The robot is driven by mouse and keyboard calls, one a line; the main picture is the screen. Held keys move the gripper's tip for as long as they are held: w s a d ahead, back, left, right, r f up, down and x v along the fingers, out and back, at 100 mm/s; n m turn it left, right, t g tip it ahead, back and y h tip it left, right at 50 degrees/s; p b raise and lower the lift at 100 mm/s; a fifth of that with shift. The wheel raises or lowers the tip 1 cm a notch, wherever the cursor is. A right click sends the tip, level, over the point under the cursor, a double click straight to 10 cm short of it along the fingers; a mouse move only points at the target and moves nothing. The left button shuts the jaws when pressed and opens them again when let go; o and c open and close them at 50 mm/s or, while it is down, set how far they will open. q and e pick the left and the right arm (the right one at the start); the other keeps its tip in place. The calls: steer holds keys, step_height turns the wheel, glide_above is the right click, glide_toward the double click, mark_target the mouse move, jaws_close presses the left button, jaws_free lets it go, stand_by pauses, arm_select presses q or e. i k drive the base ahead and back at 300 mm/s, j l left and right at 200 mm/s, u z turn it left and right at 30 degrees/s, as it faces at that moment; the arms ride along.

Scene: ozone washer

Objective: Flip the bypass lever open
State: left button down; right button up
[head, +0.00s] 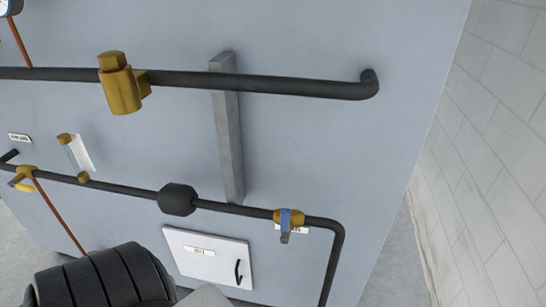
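A brass valve with a blue lever (286,219) sits on the lower black pipe, near its bend on the right. The blue lever hangs down across the pipe, and a white label behind it is partly hidden. Another brass valve with a yellowish handle (21,182) sits on the same pipe at the far left. The label texts are too small to read, so I cannot tell which lever is marked bypass. Neither of my grippers shows in the head view.
An upper black pipe (270,83) carries a brass fitting (122,88). A grey upright bar (228,130) stands between the pipes. A white hatch (205,257) with a black handle lies below. A black ribbed object (105,278) blocks the lower left. A block wall (500,130) stands right.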

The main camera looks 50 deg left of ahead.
mark_target(285, 213)
steer(key=i+l+u, duration=0.1)
steer(key=l+u, duration=0.75)
steer(key=l, duration=0.2)
steer(key=l+u, duration=0.4)
steer(key=l, duration=0.15)
